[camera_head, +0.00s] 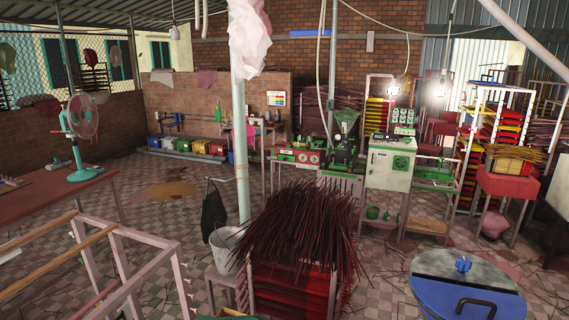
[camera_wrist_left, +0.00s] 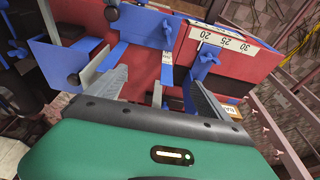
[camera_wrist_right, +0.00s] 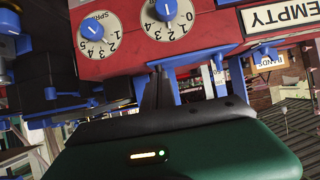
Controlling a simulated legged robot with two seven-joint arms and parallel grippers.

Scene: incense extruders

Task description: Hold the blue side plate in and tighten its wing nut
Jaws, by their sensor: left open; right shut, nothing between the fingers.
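In the left wrist view, blue plates and brackets are fixed to a red machine body (camera_wrist_left: 225,45). My right gripper (camera_wrist_right: 160,85) is shut and empty below a blue bar (camera_wrist_right: 190,57) on a red dial panel (camera_wrist_right: 120,60). Neither gripper shows in the head view.
The right wrist view shows two white dials (camera_wrist_right: 166,18) and an EMPTY label (camera_wrist_right: 280,15). A number scale (camera_wrist_left: 222,40) is on the machine. In the head view, a bundle of dark sticks (camera_head: 295,225) and a blue drum (camera_head: 465,295) stand nearby.

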